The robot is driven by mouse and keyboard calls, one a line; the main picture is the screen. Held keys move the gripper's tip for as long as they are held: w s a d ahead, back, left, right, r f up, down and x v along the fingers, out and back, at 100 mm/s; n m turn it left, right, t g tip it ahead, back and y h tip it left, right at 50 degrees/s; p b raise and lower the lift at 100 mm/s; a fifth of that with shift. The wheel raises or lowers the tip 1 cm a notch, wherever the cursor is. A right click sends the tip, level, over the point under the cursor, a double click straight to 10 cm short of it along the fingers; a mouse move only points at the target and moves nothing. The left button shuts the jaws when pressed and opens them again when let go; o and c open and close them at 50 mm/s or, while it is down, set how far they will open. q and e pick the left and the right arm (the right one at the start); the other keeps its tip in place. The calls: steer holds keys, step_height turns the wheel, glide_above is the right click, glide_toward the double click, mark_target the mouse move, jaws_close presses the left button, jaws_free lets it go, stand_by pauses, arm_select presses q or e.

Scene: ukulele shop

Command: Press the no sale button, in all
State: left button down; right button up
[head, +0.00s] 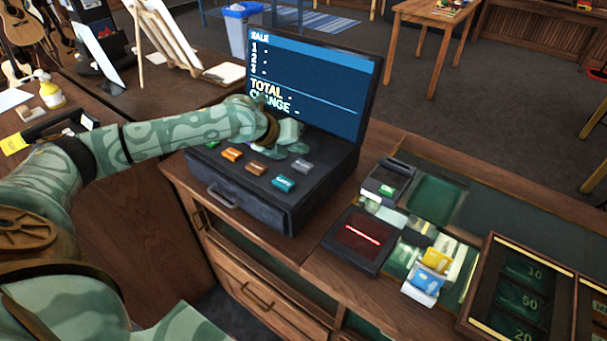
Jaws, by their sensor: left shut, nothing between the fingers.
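The cash register (262,205) stands on the wooden counter, with its lit screen (318,80) upright behind the keys. Its screen reads SALE, numbered lines, TOTAL and CHANGE. Coloured buttons sit on its top: an orange button (232,154), a brown button (257,168), a teal button (283,183) and a grey button (303,167). Their labels are too small to read, so I cannot tell which is no sale. My left gripper (296,147) is shut and empty over the back of the keys, in front of the screen. It hides part of the key area; contact cannot be told. My right gripper is out of view.
Right of the register are a card terminal (388,181), a scanner with a red line (357,238), a card holder (426,282) and a banknote tray (521,290). A yellow spray bottle (51,94) and an easel (165,38) stand at the left.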

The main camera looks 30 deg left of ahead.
mark_target(308, 163)
arm_select(q)
steer(key=shift+f, duration=1.05)
stand_by(0.7)
steer(key=shift+f, duration=0.2)
stand_by(0.4)
steer(key=shift+f, duration=0.2)
steer(key=shift+f+b, duration=0.3)
steer(key=shift+f, duration=0.2)
stand_by(0.6)
steer(key=shift+r, duration=0.1)
steer(key=shift+r+p, duration=0.85)
steer(key=shift+p, duration=0.15)
steer(key=shift+r, duration=0.1)
